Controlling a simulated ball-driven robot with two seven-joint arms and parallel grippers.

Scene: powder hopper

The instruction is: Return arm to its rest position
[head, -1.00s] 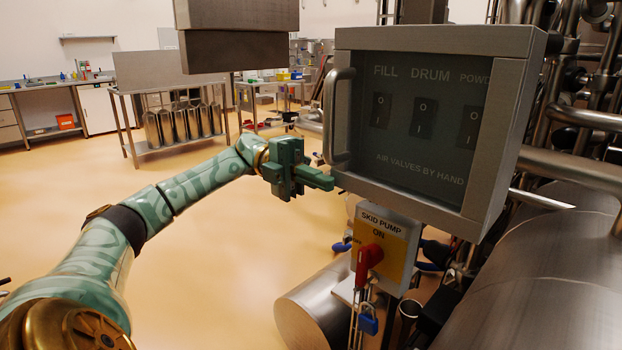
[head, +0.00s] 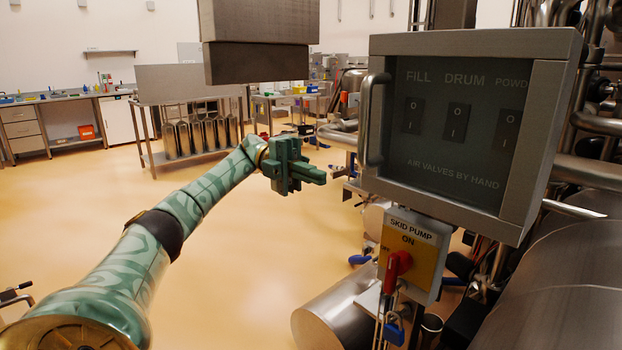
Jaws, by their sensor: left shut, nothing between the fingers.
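My left arm (head: 190,200) comes in from the lower left and reaches forward over the floor. Its green left gripper (head: 318,176) is shut and empty, pointing right. It is to the left of the control cabinet's (head: 572,95) door handle (head: 372,118), with a visible gap between them in the picture. The cabinet door is closed, with three dark switches behind its pane. My right gripper is not in view.
Below the cabinet is a yellow skid pump box (head: 408,262) with a red handle (head: 396,268) and a blue padlock (head: 394,331). Large steel pipes and tanks fill the right. A grey block (head: 258,62) hangs above. Open floor (head: 230,265) lies at left and centre.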

